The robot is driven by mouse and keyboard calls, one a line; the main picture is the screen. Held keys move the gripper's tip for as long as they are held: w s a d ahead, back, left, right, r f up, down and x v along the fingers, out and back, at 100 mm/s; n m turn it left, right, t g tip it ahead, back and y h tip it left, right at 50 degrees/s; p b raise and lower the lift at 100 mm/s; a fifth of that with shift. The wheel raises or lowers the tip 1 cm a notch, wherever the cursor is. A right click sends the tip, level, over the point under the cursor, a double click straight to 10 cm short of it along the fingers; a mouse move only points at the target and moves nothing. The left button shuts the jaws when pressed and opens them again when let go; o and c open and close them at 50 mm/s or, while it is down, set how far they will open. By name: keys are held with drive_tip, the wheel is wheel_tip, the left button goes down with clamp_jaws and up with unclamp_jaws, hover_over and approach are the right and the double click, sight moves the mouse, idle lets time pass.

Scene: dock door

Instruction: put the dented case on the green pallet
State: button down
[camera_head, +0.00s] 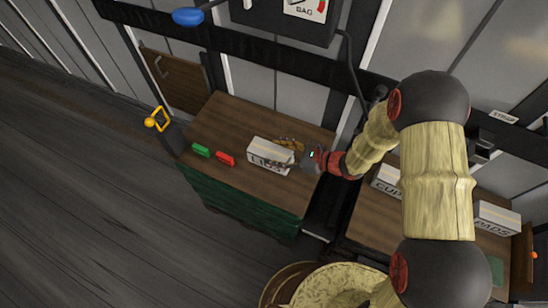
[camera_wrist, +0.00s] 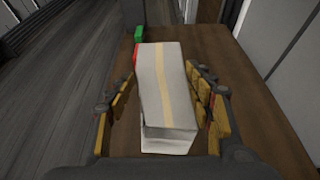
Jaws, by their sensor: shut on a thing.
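A white case lettered LIDS (camera_head: 270,155), with a tan strip along its top, is at the brown-topped bench with the dark green front (camera_head: 235,205). My gripper (camera_head: 294,162) reaches it from the right. In the wrist view the case (camera_wrist: 165,90) lies between the yellow-padded fingers of my gripper (camera_wrist: 166,95), which is shut on it. I cannot tell whether the case rests on the top or is just above it. No dent shows clearly. A green patch (camera_head: 493,268) lies on the right-hand bench, partly behind my arm; I cannot tell whether it is the pallet.
A green block (camera_head: 201,150) and a red block (camera_head: 226,158) lie left of the case. Cases lettered CUP (camera_head: 385,181) and PADS (camera_head: 497,217) stand on the right-hand bench (camera_head: 375,222). The left bench's front part is clear. A round woven thing (camera_head: 335,285) is at the bottom.

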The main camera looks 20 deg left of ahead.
drive_tip(key=shift+w+a+f, duration=0.2)
drive_tip(key=shift+a+f, duration=0.25)
drive_tip(key=shift+f, duration=0.1)
drive_tip(key=shift+a+f+b, duration=0.15)
drive_tip(key=shift+f+b, duration=0.6)
drive_tip(key=shift+f, duration=0.8)
drive_tip(key=shift+f, duration=0.2)
drive_tip(key=c, duration=0.9)
unclamp_jaws()
drive_tip(key=shift+o, duration=0.7)
drive_tip(key=shift+r, duration=0.1)
drive_tip(key=shift+d+r, duration=0.15)
drive_tip(key=shift+d, duration=0.15)
drive_tip(key=p+v, duration=0.2)
drive_tip(key=v, duration=0.9)
drive_tip(key=shift+d+p, duration=0.25)
drive_tip(key=shift+p, duration=0.05)
